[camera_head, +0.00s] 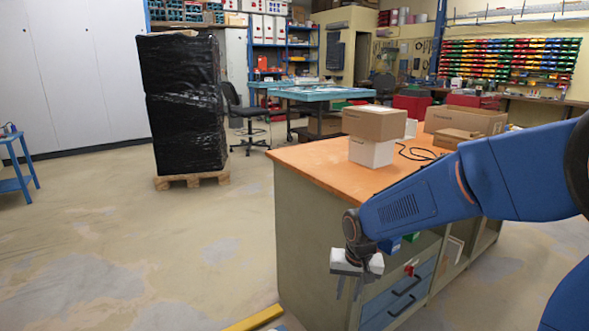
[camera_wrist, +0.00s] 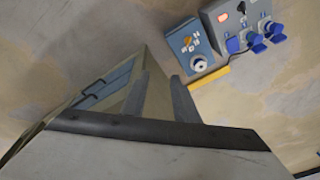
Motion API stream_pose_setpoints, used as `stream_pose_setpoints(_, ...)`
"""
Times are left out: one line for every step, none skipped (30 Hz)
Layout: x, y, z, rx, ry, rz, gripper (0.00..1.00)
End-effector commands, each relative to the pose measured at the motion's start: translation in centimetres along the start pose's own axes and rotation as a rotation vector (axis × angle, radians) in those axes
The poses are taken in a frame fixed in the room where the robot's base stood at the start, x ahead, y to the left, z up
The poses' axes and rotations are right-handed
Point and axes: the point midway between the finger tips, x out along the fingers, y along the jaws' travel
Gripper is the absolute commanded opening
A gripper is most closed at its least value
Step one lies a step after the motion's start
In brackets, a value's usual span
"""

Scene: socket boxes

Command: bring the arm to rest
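My gripper (camera_head: 349,289) hangs at the end of my blue arm, in front of the near end of the workbench (camera_head: 307,238), fingers pointing down. In the wrist view its two fingers (camera_wrist: 161,92) stand apart with nothing between them, so it is open and empty. A blue-grey socket box (camera_wrist: 192,46) and a grey socket box with blue sockets (camera_wrist: 244,27) show beyond the fingertips at the upper right of the wrist view. They are apart from my gripper.
The bench has an orange top (camera_head: 315,163) bearing cardboard boxes (camera_head: 374,122) and a black cable. A yellow bar (camera_head: 254,319) lies on the floor near the bench. A black-wrapped pallet stack (camera_head: 184,103) stands back left. The floor at left is mostly clear.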

Motion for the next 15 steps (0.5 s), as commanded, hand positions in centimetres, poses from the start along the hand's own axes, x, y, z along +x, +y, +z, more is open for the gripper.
stream_pose_setpoints(-1.4, 0.9, 0.4, -0.002, 0.015, -0.003, 0.27)
stream_pose_setpoints(-2.1, 1.4, 0.7, -0.005, 0.021, -0.004, 0.27)
stream_pose_setpoints(-2.9, 2.1, 1.2, -0.009, 0.028, -0.005, 0.27)
stream_pose_setpoints(-3.6, 2.5, 1.6, -0.013, 0.034, -0.006, 0.27)
stream_pose_setpoints(-4.2, 3.0, 1.9, -0.015, 0.039, -0.006, 0.27)
stream_pose_setpoints(-5.1, 3.6, 2.3, -0.019, 0.048, -0.007, 0.27)
stream_pose_setpoints(-5.7, 4.1, 2.7, -0.022, 0.054, -0.007, 0.27)
stream_pose_setpoints(-6.2, 4.6, 3.2, -0.025, 0.058, -0.007, 0.27)
stream_pose_setpoints(-7.0, 5.2, 3.7, -0.029, 0.067, -0.007, 0.27)
stream_pose_setpoints(-7.6, 5.6, 4.1, -0.032, 0.074, -0.008, 0.27)
stream_pose_setpoints(-8.1, 6.1, 4.5, -0.035, 0.079, -0.007, 0.27)
stream_pose_setpoints(-8.8, 6.6, 5.2, -0.04, 0.086, -0.007, 0.27)
stream_pose_setpoints(-9.3, 7.1, 5.6, -0.043, 0.093, -0.007, 0.27)
stream_pose_setpoints(-9.8, 7.5, 6.1, -0.045, 0.099, -0.006, 0.27)
stream_pose_setpoints(-10.5, 8.1, 6.7, -0.05, 0.107, -0.005, 0.27)
